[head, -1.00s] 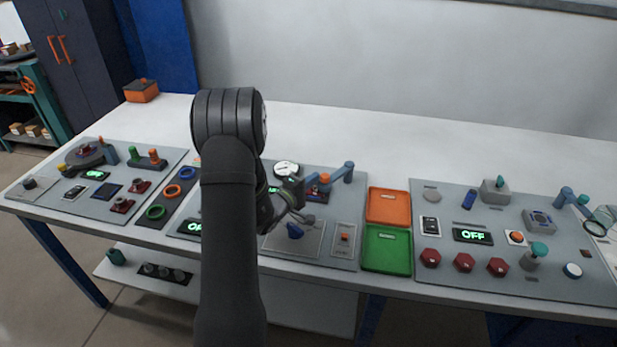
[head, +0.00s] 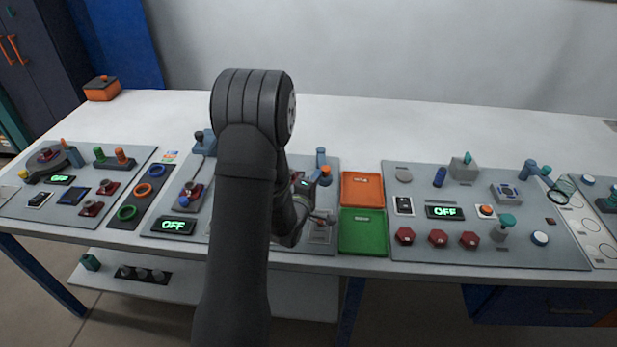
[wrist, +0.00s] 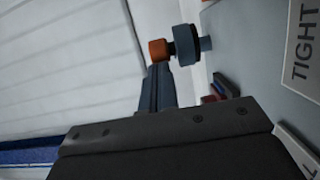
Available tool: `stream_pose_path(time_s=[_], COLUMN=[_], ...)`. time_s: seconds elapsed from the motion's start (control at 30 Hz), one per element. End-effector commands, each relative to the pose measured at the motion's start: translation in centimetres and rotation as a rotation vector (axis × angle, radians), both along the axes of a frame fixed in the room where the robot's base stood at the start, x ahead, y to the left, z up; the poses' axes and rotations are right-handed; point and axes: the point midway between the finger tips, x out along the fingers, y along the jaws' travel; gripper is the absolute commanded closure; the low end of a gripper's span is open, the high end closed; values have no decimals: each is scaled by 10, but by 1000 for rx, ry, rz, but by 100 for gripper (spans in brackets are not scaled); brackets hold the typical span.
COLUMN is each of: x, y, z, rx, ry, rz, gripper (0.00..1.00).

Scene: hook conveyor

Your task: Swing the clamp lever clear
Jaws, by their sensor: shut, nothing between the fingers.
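The clamp lever shows in the wrist view as a blue-grey round post (wrist: 187,45) with an orange end piece (wrist: 159,50) to its left. In the head view its blue post (head: 321,158) stands left of the orange tray; the rest of the lever is mostly hidden behind my arm. My gripper (wrist: 158,72) is shut and empty. Its fingertips lie close to the orange piece in the wrist view; I cannot tell whether they touch. In the head view my wrist and arm hide much of the gripper and the panel around it.
An orange tray (head: 362,188) and a green tray (head: 363,233) stand just right of this panel. A right-hand panel (head: 465,184) carries several red knobs and an OFF display (head: 444,212). The left panel also holds switches and knobs.

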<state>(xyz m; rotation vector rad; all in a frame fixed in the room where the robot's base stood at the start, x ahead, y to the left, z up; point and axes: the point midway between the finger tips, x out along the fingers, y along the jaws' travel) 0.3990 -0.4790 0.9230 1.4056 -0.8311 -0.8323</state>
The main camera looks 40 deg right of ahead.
Motion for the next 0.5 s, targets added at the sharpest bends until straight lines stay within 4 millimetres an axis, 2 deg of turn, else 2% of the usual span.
stream_pose_path(time_s=[0.5], x=[-8], y=[-10], z=[2], rx=[-2], ry=[-5], rz=[-16], gripper=[100])
